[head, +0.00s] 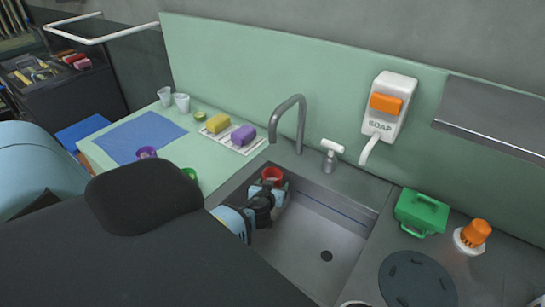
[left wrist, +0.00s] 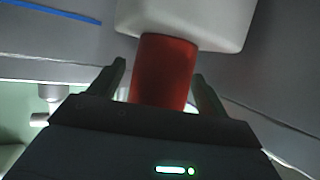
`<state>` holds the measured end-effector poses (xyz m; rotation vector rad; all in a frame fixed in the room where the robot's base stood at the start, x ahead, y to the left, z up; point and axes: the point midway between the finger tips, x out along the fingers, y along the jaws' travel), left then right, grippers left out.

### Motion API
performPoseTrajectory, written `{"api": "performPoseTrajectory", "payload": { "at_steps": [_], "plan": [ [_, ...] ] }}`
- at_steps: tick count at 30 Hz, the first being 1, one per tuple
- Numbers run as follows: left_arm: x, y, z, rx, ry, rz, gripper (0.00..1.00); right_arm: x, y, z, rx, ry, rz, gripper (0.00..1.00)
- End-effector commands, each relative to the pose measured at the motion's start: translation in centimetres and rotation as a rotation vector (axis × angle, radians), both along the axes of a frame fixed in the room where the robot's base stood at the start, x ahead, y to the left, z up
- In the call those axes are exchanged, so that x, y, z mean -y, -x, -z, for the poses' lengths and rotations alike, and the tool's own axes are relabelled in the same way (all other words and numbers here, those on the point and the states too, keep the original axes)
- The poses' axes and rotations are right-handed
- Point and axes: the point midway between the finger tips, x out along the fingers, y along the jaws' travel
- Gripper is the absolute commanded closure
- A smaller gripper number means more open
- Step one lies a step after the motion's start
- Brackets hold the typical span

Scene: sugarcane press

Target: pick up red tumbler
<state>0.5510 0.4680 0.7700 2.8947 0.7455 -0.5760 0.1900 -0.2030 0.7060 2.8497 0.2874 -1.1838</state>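The red tumbler (head: 272,174) is at the left end of the sink, with its rim showing above my left gripper (head: 268,196). In the left wrist view the red tumbler (left wrist: 163,72) sits between the two fingers of my left gripper (left wrist: 160,85). The fingers are spread, with a visible gap on each side of the tumbler, so the gripper is open around it. The tumbler's lower part is hidden by the gripper in the head view. My right gripper is not in view.
The metal sink (head: 330,225) has a grey faucet (head: 289,110) behind it. A purple cup (head: 146,152) and green cup (head: 190,174) stand left, near a blue mat (head: 140,135). The sink's right part is clear.

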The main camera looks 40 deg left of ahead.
Motion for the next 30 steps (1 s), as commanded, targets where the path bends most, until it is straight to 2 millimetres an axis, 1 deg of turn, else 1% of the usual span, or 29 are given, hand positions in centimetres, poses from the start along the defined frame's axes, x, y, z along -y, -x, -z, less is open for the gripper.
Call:
{"api": "performPoseTrajectory", "payload": {
  "at_steps": [1, 9, 12, 22, 26, 30],
  "plan": [
    [0.0, 0.0, 0.0, 0.0, 0.0, 0.0, 0.3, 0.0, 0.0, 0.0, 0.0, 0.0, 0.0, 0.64],
    [0.0, 0.0, 0.0, 0.0, 0.0, 0.0, 0.66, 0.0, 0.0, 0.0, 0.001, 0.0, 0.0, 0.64],
    [0.0, 0.0, -0.1, 0.001, 0.0, 0.0, 0.76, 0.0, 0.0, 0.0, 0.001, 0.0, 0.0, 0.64],
    [0.0, 0.0, -0.3, 0.002, 0.0, 0.0, 0.76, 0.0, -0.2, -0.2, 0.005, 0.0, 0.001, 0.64],
    [0.0, -0.1, -0.9, 0.004, 0.0, -0.001, 0.76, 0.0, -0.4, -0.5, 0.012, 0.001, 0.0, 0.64],
    [0.0, -0.1, -1.9, 0.007, 0.0, 0.0, 0.76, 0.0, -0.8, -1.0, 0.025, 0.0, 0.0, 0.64]
  ]
}}
